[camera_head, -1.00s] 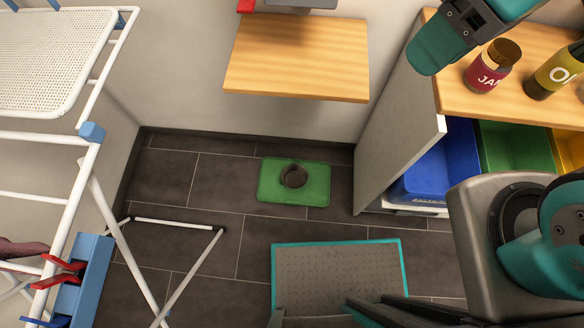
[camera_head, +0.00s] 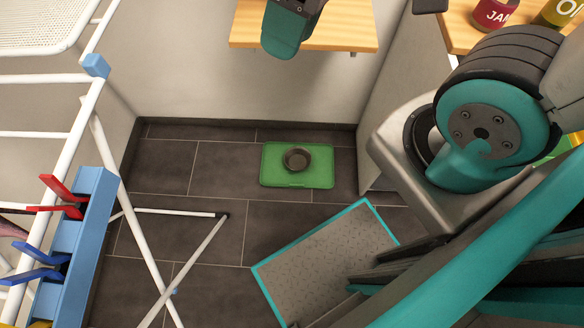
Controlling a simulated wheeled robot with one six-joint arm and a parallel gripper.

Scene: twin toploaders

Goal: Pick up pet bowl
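The pet bowl (camera_head: 297,159) is a small, round, dark grey-brown bowl. It stands upright on a green mat (camera_head: 298,179) on the dark tiled floor, near the back wall. A teal and dark grey end part of my arm hangs into the top of the view, in front of the wooden shelf and well above the bowl. It is not touching the bowl. I cannot make out two fingertips on it, so whether my gripper is open or shut does not show. Nothing hides the bowl.
A white drying rack (camera_head: 107,160) with a blue box (camera_head: 68,255) and red and blue clips stands at the left. A wooden shelf (camera_head: 345,30) juts from the wall above the mat. A counter with a jam jar (camera_head: 492,14) is at upper right.

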